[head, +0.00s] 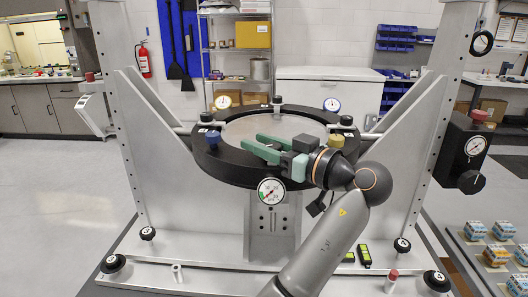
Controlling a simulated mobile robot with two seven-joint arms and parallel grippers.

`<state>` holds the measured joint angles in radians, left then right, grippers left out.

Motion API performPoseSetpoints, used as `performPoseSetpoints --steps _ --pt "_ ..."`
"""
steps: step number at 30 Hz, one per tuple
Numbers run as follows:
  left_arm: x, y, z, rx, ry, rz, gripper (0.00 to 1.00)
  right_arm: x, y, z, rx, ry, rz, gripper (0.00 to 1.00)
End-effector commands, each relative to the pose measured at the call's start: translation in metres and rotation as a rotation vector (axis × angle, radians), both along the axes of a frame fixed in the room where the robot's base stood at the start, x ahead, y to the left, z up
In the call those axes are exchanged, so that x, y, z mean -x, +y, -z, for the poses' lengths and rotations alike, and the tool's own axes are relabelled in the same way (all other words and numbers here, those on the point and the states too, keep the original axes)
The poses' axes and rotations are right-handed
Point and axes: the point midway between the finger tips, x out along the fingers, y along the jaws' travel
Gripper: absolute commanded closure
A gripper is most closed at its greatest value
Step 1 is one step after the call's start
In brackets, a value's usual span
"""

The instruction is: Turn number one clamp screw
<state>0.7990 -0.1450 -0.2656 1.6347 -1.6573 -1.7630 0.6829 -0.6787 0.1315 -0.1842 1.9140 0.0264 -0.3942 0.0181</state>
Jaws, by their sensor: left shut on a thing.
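The round mirror (255,127) lies flat in a thick black ring (222,168) held in a grey frame. A blue knob (212,140) sits on the ring's left front and an olive-yellow knob (336,139) on its right front. My left gripper (254,144), with green fingers, reaches in from the right over the ring's front part. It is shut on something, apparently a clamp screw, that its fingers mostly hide. The fingertips are apart from the blue knob. I cannot read which screw is number one. My right gripper is not in view.
Dial gauges stand at the ring's front (271,191) and back (223,102). Grey side plates (165,165) flank the ring. A black gauge box (462,150) hangs at the right post. Small boxes (496,255) sit at the lower right.

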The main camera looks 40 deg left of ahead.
Motion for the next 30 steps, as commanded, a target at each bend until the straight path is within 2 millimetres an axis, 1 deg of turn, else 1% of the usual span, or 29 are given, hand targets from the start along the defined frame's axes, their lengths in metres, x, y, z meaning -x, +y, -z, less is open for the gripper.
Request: performPoseSetpoints --steps 1,3,12,27,28,30 --pt "0.0001 0.0002 0.0005 -0.004 -0.001 -0.029 1.00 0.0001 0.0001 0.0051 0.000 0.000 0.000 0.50" --pt "0.0015 0.0005 0.0000 -0.004 -0.002 -0.068 1.00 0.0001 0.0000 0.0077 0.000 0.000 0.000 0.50" --pt "0.0046 0.0009 -0.0019 -0.005 -0.003 -0.166 1.00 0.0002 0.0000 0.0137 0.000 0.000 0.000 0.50" --pt "0.0056 0.0013 -0.0032 -0.007 -0.005 -0.184 1.00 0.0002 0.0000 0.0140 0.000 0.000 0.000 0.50" --pt "0.0056 0.0013 -0.0033 -0.007 -0.005 -0.184 0.60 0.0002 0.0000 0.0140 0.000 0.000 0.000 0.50" --pt "0.0055 0.0013 -0.0032 -0.007 -0.005 -0.183 0.52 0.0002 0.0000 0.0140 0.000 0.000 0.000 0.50"
